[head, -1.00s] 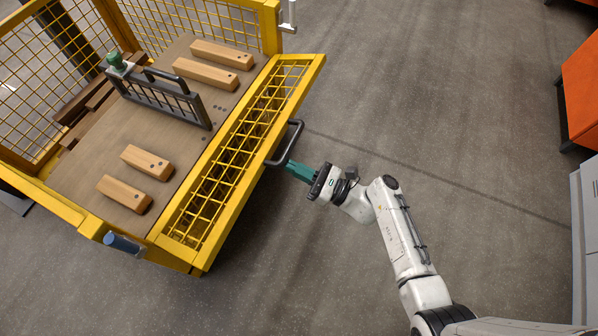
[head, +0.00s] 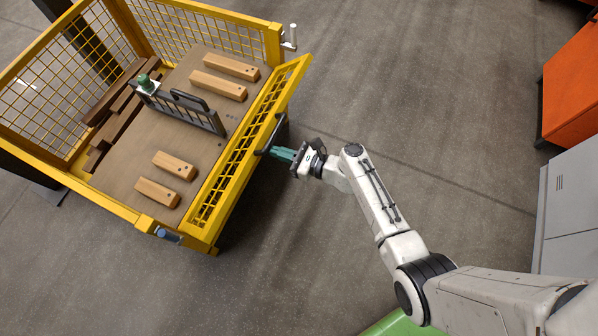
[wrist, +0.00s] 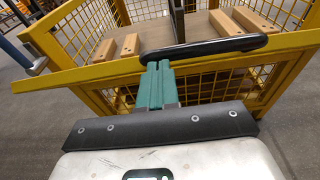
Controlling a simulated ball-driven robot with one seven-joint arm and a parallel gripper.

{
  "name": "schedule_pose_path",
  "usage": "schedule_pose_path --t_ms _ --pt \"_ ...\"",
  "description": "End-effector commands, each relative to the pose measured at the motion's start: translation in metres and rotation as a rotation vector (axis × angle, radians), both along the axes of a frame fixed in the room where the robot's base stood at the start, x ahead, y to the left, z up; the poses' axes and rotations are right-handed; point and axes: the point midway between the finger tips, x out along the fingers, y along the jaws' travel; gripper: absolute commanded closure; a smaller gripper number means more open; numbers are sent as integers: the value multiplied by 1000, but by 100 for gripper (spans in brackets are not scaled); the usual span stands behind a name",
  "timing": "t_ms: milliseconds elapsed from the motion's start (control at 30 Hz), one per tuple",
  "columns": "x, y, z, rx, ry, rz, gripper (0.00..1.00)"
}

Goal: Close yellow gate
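The yellow gate (head: 240,150) is the mesh panel along the near side of a yellow cage cart. It leans outward from the cart, partly raised. A black bar handle (head: 275,136) sticks out from its outer face. My gripper (head: 282,154) is at this handle with its teal fingers close together. In the wrist view the fingers (wrist: 157,85) meet the handle (wrist: 205,50) near its left end and appear shut on it. The fingertips are partly hidden by the handle. The gate's top rail (wrist: 90,75) runs across behind the fingers.
The cart's wooden deck (head: 190,125) carries several wooden blocks and a dark rack (head: 185,108). Latch pins stand at the cart's corners (head: 290,37) and (head: 167,235). An orange cabinet (head: 572,95) and grey cabinet (head: 570,205) stand at right. Floor between is clear.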

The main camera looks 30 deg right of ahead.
Motion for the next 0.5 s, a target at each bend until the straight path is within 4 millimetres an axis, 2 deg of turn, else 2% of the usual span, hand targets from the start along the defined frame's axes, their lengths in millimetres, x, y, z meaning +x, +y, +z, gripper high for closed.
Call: schedule_pose_path --t_ms 33,500 --pt "5 5 17 -12 12 7 100" --pt "39 31 55 -144 192 7 100"
